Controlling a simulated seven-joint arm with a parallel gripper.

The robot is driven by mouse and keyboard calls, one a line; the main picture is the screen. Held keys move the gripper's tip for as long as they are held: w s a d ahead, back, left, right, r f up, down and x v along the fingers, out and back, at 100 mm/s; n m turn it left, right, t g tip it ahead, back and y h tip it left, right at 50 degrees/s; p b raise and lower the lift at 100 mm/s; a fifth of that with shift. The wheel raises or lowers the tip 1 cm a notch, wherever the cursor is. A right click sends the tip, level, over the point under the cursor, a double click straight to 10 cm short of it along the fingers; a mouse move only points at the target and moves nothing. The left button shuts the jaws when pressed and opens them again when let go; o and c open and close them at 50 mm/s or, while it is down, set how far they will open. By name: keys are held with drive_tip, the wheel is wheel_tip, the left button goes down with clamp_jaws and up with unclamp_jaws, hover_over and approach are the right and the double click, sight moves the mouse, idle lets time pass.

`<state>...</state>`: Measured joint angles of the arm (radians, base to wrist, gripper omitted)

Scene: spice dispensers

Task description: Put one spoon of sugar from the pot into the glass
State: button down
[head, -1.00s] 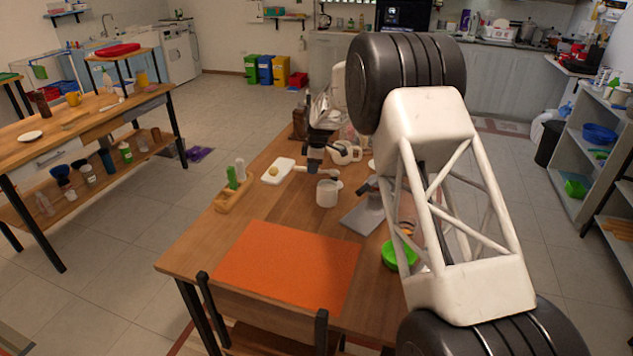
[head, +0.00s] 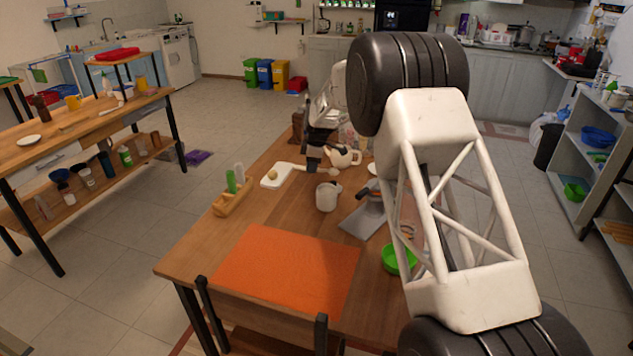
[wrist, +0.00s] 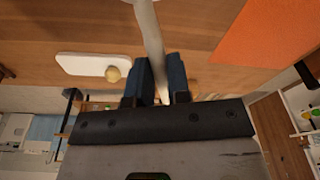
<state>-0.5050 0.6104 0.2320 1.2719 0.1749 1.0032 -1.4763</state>
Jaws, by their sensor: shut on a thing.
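My gripper (head: 313,168) is shut on a pale spoon, above the table behind the white pot. The spoon (wrist: 150,35) shows between the dark fingers in the wrist view (wrist: 158,72) and runs out of the top of the picture. In the head view its far end points right, close above and behind the pot. The white pot (head: 328,197) stands upright on the table; its inside is not visible. I cannot clearly make out the glass, and cannot tell whether sugar is on the spoon.
A white board (head: 275,180) with a round yellowish thing on it lies left of my gripper. A white teapot (head: 345,157) stands behind. A grey tray (head: 363,222), a green bowl (head: 390,260) and a wooden holder (head: 233,198) are nearby. The orange mat (head: 285,266) is clear.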

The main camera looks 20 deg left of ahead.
drive_tip(key=shift+d, duration=0.1)
drive_tip(key=shift+w+d+r, duration=0.1)
drive_tip(key=shift+d+r, duration=0.05)
drive_tip(key=shift+d, duration=0.4)
drive_tip(key=d+r+m+t, duration=0.1)
drive_tip(key=d+r+m, duration=0.15)
drive_tip(key=d, duration=0.65)
drive_tip(key=d+r+m, duration=0.1)
drive_tip(key=d+m, duration=0.2)
drive_tip(key=d, duration=0.6)
drive_tip(key=s+d+m, duration=0.4)
drive_tip(key=s+d, duration=0.3)
drive_tip(key=d, duration=0.2)
drive_tip(key=shift+d+f+t, duration=0.3)
drive_tip(key=shift+d+f, duration=0.05)
drive_tip(key=shift+f, duration=0.1)
drive_tip(key=shift+s+d+f, duration=0.15)
drive_tip(key=shift+f, duration=0.05)
drive_tip(key=s+d+r+t+y, duration=0.1)
drive_tip(key=s+d+t+y, duration=0.2)
drive_tip(key=d+t+y, duration=0.3)
drive_tip(key=shift+s+r+y, duration=0.2)
drive_tip(key=shift+s+y, duration=0.05)
drive_tip(key=shift+y, duration=2.05)
